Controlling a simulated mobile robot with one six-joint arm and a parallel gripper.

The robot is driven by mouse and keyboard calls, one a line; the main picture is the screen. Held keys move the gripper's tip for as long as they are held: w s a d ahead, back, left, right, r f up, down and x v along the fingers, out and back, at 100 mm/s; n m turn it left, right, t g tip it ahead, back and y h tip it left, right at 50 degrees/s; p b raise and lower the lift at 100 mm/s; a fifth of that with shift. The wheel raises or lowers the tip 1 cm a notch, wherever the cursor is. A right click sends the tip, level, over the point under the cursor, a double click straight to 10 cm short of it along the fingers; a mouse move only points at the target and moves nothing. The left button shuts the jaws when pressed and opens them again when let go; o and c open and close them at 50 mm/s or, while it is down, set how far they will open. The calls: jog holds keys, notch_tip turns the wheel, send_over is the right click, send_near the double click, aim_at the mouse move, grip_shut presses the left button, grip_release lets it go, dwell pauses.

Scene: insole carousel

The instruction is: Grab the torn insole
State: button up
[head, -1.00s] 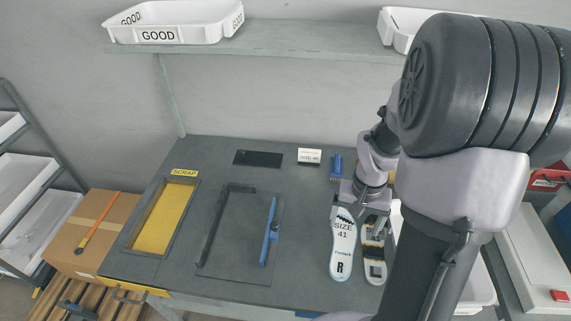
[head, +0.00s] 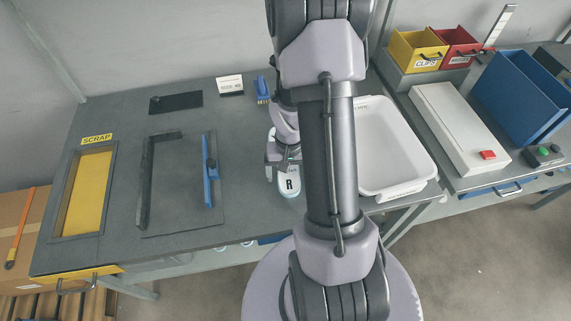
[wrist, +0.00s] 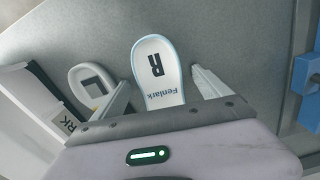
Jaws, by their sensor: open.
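A white insole with a pale blue edge, marked R, lies on the grey table in the head view (head: 289,184). In the wrist view its rounded heel end, printed "R" and "Fenlark", shows between my fingers (wrist: 157,70). Its toe end is hidden under my gripper, so a tear cannot be seen now. My gripper (wrist: 162,88) is open, one finger on each side of the insole with gaps. In the head view my gripper (head: 280,162) is low over the insole. A second pale insole with a dark square (wrist: 90,82) lies left in the wrist view, outside the fingers.
A white bin (head: 398,190) stands right of my arm. A fixture with a blue bar (head: 210,172) and a yellow SCRAP opening (head: 88,193) lie to the left. A small white size sign (head: 230,84) and a blue brush-like item (head: 262,90) stand behind.

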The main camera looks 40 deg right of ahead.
jog(key=shift+r, duration=0.15)
jog(key=c, duration=1.5)
jog(key=shift+o, duration=0.2)
